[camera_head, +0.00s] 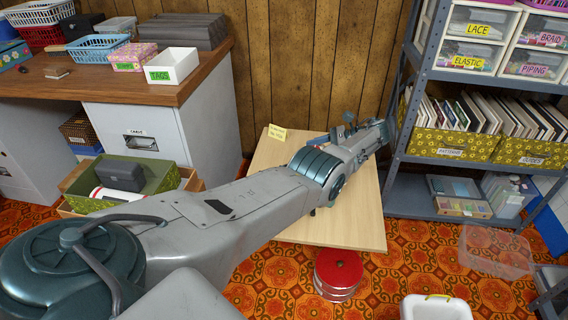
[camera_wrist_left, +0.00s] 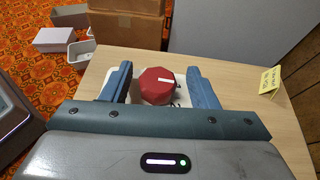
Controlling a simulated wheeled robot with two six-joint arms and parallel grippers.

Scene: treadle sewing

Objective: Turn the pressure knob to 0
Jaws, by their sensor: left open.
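The pressure knob (camera_wrist_left: 158,86) is a red, many-sided knob with a white pointer line on its top, in the left wrist view. The line points toward the right of that view. The knob sits on a white plate (camera_wrist_left: 140,102) with dark markings, mostly hidden, on the light wooden table (camera_wrist_left: 232,85). My left gripper (camera_wrist_left: 159,72) is open, with one blue finger on each side of the knob; I cannot tell whether either finger touches it. My right gripper is not in view.
A grey shelf unit (camera_head: 440,165) with boxes stands to the right in the head view, and a wooden desk (camera_head: 100,92) stands to the left. A red round tin (camera_head: 338,270) is on the floor before the table.

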